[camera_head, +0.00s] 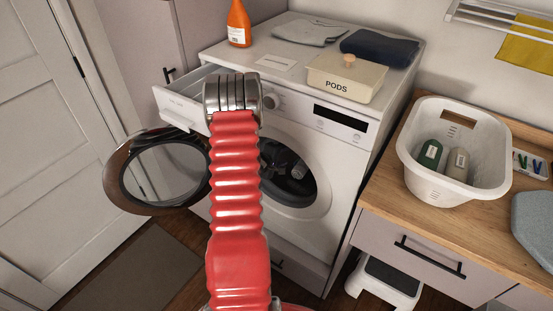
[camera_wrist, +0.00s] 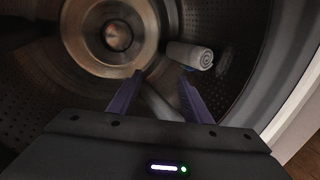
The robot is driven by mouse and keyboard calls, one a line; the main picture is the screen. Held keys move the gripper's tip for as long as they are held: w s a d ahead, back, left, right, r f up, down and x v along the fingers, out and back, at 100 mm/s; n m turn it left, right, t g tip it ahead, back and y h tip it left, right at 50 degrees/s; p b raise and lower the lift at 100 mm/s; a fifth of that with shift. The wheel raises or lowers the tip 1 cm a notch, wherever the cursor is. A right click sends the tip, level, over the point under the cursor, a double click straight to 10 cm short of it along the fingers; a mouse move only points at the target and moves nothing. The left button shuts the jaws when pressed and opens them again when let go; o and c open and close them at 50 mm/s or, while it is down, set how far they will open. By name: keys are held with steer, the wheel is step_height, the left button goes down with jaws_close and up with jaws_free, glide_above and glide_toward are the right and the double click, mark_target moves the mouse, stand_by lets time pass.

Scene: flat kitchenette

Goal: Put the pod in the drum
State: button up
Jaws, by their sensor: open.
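The washer's drum (camera_head: 290,180) shows through its round opening in the head view, with the glass door (camera_head: 165,170) swung open to the left. In the wrist view I look into the perforated metal drum (camera_wrist: 85,95). My gripper (camera_wrist: 160,78) is open, with its two dark purple fingers apart inside or at the mouth of the drum. A pale, dim shape (camera_wrist: 160,104) lies beyond and between the fingers; I cannot tell what it is. No pod can be made out for certain. A cream box marked PODS (camera_head: 345,78) sits closed on the washer.
A rolled grey towel (camera_wrist: 190,55) lies in the drum, beside something bluish. The detergent drawer (camera_head: 183,98) is pulled out. An orange bottle (camera_head: 239,24) and folded cloths stand on the washer. A white basket (camera_head: 484,183) with two bottles is on the wooden counter at right.

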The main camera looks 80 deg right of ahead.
steer(key=v, duration=0.6)
steer(key=shift+w+a, duration=0.1)
steer(key=shift+a, duration=0.05)
stand_by(0.7)
